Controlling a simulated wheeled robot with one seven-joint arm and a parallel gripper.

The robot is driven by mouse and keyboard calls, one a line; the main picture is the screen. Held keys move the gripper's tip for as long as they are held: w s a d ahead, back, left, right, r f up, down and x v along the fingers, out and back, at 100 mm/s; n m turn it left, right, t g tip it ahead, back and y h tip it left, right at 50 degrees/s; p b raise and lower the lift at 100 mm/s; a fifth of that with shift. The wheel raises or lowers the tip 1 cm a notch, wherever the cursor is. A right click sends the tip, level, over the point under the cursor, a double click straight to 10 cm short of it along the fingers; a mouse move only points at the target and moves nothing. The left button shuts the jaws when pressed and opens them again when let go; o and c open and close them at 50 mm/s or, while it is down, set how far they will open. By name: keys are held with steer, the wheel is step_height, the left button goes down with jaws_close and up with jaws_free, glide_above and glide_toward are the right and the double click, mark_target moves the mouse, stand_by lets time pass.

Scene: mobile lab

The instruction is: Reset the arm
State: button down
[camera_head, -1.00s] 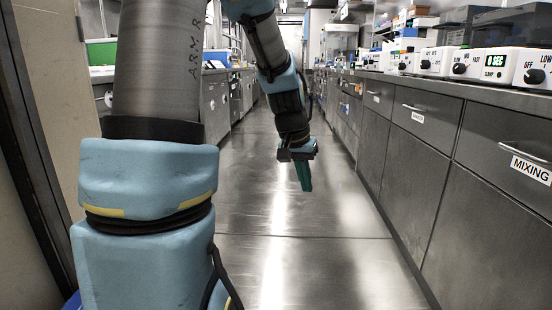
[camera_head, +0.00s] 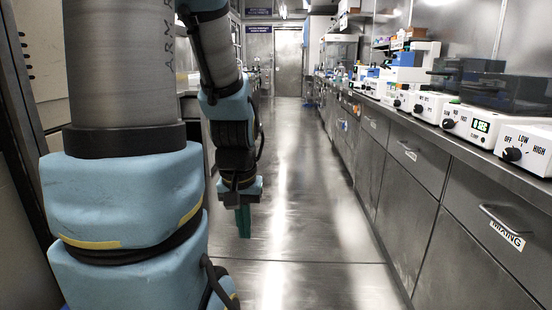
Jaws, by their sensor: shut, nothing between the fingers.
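My arm, with blue and grey links, fills the left side of the head view. Its forearm hangs down over the aisle. My gripper (camera_head: 243,222) is at its lower end, with teal fingers pointing down at the floor. The fingers look closed together with nothing between them. My gripper hangs in free air, apart from the benches and cabinets.
A long bench with grey cabinets (camera_head: 400,200) and a drawer marked MIXING (camera_head: 505,233) runs along the right. White dial devices (camera_head: 525,148) and other lab equipment stand on it. The metal floor (camera_head: 315,240) of the aisle is clear to a far door (camera_head: 288,62).

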step_height(320, 180, up, 25)
steer(key=p, duration=2.3)
steer(key=shift+r, duration=0.15)
